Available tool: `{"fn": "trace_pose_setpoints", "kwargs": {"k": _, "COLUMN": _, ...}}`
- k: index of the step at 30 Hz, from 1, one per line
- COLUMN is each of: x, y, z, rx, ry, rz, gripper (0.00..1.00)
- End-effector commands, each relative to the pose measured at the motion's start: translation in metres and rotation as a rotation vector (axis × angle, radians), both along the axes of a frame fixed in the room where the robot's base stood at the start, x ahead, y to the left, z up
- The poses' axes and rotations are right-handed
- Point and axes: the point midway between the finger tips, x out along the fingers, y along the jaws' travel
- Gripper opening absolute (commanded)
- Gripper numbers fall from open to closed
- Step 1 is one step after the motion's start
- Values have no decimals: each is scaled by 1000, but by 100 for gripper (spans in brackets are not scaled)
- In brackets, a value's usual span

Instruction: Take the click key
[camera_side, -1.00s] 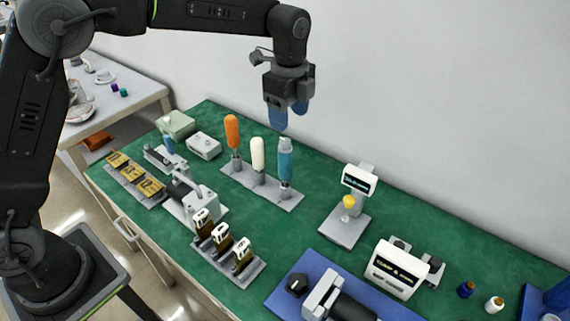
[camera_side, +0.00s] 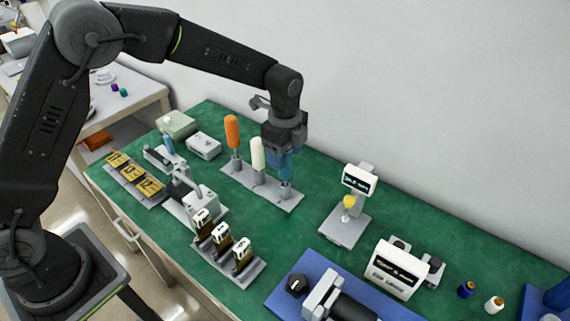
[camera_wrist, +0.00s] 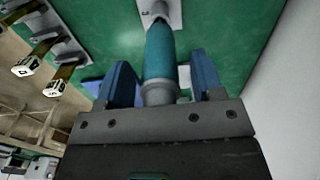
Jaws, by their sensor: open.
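Three upright handled tools stand in a grey rack (camera_side: 275,197): one orange (camera_side: 232,132), one cream (camera_side: 258,153) and one teal (camera_side: 286,172). The teal one, with a grey collar at its top, looks like the click key, though no label shows. My gripper (camera_side: 281,165) is over the teal tool, pointing down. In the wrist view the teal handle (camera_wrist: 160,48) lies between the two blue fingers of my gripper (camera_wrist: 162,75), with a gap visible on each side. The fingers are open around it. The side view partly hides the handle behind my gripper.
The cream tool stands close beside my gripper. Labelled blocks (camera_side: 221,246) stand in a rack at the front. A blue mat (camera_side: 277,299) holds more equipment. Green bench is clear between them.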

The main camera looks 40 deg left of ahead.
Motion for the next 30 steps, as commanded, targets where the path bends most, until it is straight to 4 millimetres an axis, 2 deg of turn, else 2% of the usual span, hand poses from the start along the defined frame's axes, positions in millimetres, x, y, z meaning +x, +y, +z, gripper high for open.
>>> {"fn": "trace_pose_setpoints", "kwargs": {"k": 3, "x": 0, "y": 0, "z": 0, "rx": 0, "ry": 0, "rz": 0, "gripper": 61}}
{"fn": "trace_pose_setpoints", "kwargs": {"k": 20, "x": 0, "y": 0, "z": 1, "rx": 0, "ry": -1, "rz": 0, "gripper": 7}}
{"fn": "trace_pose_setpoints", "kwargs": {"k": 26, "x": 0, "y": 0, "z": 2, "rx": 0, "ry": -2, "rz": 0, "gripper": 7}}
{"fn": "trace_pose_setpoints", "kwargs": {"k": 30, "x": 1, "y": 0, "z": 12, "rx": -1, "ry": -6, "rz": 0, "gripper": 7}}
